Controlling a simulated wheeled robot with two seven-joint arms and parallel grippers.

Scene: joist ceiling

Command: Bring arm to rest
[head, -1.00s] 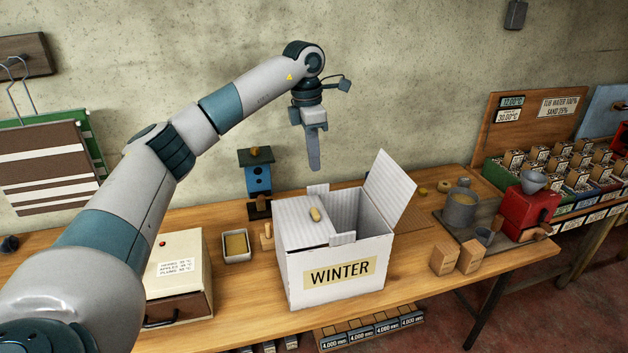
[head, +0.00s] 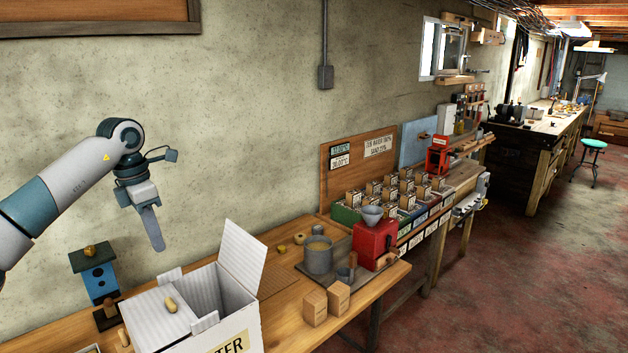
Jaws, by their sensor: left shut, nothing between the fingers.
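My left arm (head: 75,178) comes in from the left of the head view, raised above the workbench. Its left gripper (head: 153,230) points down, shut and empty, in the air above and behind the white box. The white box (head: 240,338) stands on the bench at the lower left, cut off by the bottom edge. My right gripper is not in view.
A blue birdhouse (head: 97,282) stands left of the box. Right of it on the wooden bench (head: 283,318) are two small cartons (head: 326,304), a grey pot (head: 318,256) and a red grinder (head: 375,243). Open red floor (head: 500,275) lies to the right, with a green stool (head: 593,145).

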